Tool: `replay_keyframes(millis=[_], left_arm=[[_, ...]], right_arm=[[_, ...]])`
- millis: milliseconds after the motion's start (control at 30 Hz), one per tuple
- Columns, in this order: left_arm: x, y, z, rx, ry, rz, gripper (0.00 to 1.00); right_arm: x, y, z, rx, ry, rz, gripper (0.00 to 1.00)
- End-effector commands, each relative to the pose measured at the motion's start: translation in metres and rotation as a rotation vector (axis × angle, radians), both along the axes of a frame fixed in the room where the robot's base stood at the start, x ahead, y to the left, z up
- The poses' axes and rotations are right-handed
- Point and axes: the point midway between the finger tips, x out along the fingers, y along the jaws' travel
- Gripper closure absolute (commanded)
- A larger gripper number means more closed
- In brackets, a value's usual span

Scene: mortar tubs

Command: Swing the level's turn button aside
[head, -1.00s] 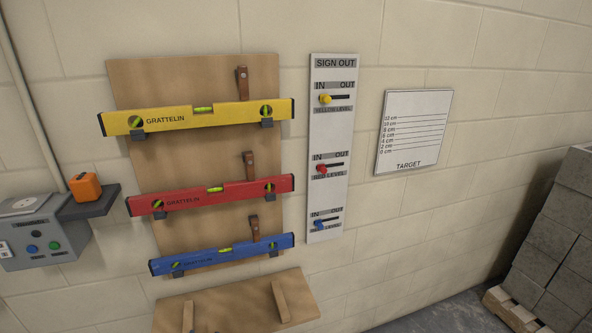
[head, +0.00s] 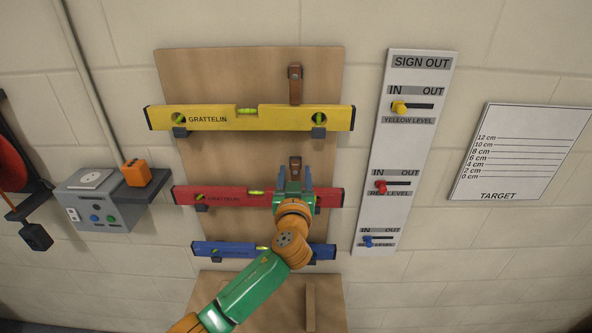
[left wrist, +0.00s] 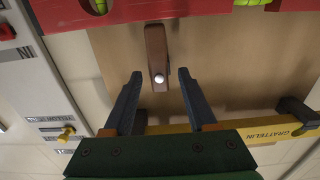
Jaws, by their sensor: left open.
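The red level (head: 235,197) lies across the middle of the wooden board, and its edge also shows at the top of the left wrist view (left wrist: 200,14). Its turn button (left wrist: 156,45) is a brown strip with a silver screw, pointing vertically with its lower end at the red level's top edge. In the head view the button (head: 295,162) shows just above my left gripper's fingers. My left gripper (left wrist: 160,74) is open, with one dark finger on each side of the button's screw end. Whether a finger touches it I cannot tell. My right gripper is out of view.
The yellow level (head: 215,118) sits above with its own turn button (head: 295,85). The blue level (head: 225,249) sits below, partly behind my arm. A sign-out board (head: 405,150) and a target sheet (head: 520,155) hang to the right. A grey box (head: 95,205) is at left.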

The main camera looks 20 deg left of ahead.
Motion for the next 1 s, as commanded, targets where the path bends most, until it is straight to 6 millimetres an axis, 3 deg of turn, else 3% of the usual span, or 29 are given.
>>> replay_keyframes(millis=[233,433,767,1000], left_arm=[[0.0009,0.0005,-0.0009,0.001,0.001,0.000,0.45],[0.0007,0.0005,-0.0009,0.001,0.001,0.000,0.99],[0.0007,0.0004,-0.0010,0.019,0.006,0.000,1.00],[0.0008,0.0001,-0.0010,0.133,0.037,0.000,1.00]], right_arm=[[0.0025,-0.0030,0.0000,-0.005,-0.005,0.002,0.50],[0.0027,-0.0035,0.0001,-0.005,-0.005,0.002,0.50],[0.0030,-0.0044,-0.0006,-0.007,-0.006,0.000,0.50],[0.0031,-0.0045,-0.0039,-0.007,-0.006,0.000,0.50]])
